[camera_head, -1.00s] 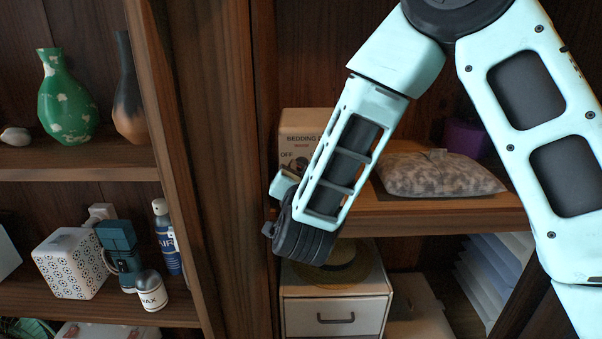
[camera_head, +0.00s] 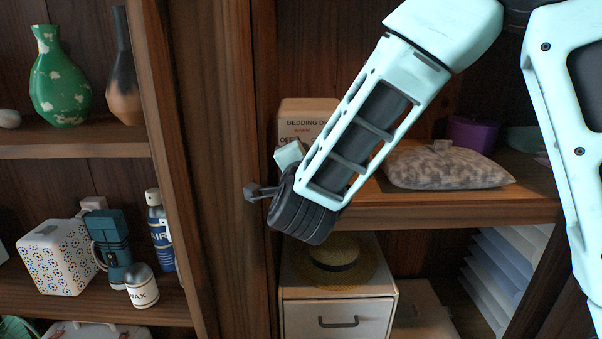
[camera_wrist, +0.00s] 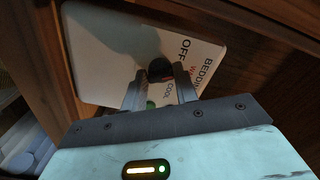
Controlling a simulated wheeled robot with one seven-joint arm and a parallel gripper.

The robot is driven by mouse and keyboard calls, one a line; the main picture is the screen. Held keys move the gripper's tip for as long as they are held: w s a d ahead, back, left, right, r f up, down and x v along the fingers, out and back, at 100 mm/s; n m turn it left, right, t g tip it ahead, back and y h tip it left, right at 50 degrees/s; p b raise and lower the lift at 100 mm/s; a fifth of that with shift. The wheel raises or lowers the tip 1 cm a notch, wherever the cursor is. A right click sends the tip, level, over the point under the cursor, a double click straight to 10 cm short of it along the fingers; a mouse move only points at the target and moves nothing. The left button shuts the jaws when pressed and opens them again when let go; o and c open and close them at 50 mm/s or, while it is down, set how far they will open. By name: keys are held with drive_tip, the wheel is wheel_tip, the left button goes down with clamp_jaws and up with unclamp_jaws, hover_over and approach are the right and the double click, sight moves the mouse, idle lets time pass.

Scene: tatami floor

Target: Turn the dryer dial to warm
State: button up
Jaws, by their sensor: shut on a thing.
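The bedding dryer (camera_head: 308,107) is a pale box on the cabinet shelf. Its front shows "BEDDING", "WARM" and part of "OFF", with my arm covering the lower part. In the wrist view its light front panel (camera_wrist: 100,50) fills the upper middle, tilted, with "OFF", "WARM" partly covered, and "COOL". The dial (camera_wrist: 159,67) is a dark knob on that panel. My gripper (camera_wrist: 160,82) is shut on the dial, one finger on each side. Which mark the dial points to cannot be told. In the head view the dial and fingertips are hidden behind my arm.
A grey patterned cushion (camera_head: 440,166) lies right of the dryer, with a purple pot (camera_head: 472,133) behind. A wooden upright (camera_head: 205,170) stands close on the left. Below are a straw hat (camera_head: 335,262) and a drawer box (camera_head: 337,312).

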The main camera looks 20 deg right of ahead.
drive_tip(key=m+b, duration=0.5)
drive_tip(key=shift+b, duration=0.3)
idle(0.4)
drive_tip(key=o, duration=1)
drive_tip(key=shift+c, duration=0.2)
drive_tip(key=shift+r, duration=0.1)
drive_tip(key=v, duration=1.7)
drive_tip(key=shift+s+p, duration=0.2)
drive_tip(key=shift+p, duration=0.15)
